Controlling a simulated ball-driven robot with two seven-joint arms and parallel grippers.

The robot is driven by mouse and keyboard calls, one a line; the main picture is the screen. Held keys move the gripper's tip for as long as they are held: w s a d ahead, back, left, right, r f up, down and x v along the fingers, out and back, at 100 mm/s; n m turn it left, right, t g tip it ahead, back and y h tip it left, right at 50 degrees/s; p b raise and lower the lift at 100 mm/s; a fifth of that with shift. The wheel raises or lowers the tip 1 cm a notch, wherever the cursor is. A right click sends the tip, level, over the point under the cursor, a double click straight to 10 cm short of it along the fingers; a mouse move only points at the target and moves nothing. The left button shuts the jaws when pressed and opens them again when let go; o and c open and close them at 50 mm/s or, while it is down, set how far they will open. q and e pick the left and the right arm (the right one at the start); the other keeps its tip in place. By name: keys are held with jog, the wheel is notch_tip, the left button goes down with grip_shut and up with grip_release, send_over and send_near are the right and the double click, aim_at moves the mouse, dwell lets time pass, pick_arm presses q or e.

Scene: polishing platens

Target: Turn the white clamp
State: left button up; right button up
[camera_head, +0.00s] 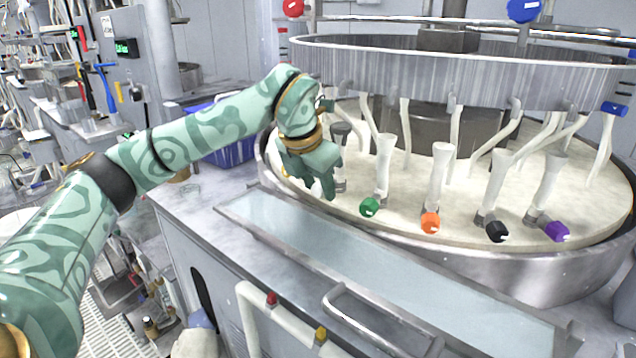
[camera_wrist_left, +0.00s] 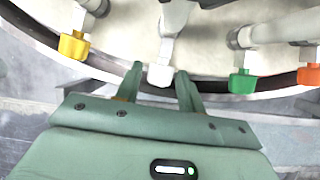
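The white clamp (camera_wrist_left: 160,75) is a small white knob at the foot of a pale upright post, at the platen's front edge. It shows in the left wrist view between the two fingers of my left gripper (camera_wrist_left: 160,88). The fingers stand apart, one on each side, with narrow gaps visible beside the knob. In the head view my left gripper (camera_head: 324,188) points down at the left front of the round platen (camera_head: 460,205) and hides the white clamp. My right gripper is in neither view.
Right of it stand the green (camera_head: 369,206), orange (camera_head: 430,222), black (camera_head: 497,232) and purple (camera_head: 556,231) clamps. A yellow clamp (camera_wrist_left: 74,45) is on the other side. A metal ring (camera_head: 470,75) hangs above. A blue crate (camera_head: 228,150) sits behind my left arm.

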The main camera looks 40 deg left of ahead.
pick_arm(q)
jog(key=c, duration=0.6)
jog(key=shift+a+r+h+p, duration=0.1)
jog(key=shift+h+p, duration=0.2)
jog(key=shift+p, duration=0.05)
jog(key=shift+h, duration=0.4)
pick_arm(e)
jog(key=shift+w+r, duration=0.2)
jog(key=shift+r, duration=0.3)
pick_arm(q)
jog(key=o, duration=1)
jog(key=p+v, duration=0.5)
jog(key=v, duration=1.1)
jog(key=shift+w+r, duration=0.1)
jog(key=shift+r, duration=0.05)
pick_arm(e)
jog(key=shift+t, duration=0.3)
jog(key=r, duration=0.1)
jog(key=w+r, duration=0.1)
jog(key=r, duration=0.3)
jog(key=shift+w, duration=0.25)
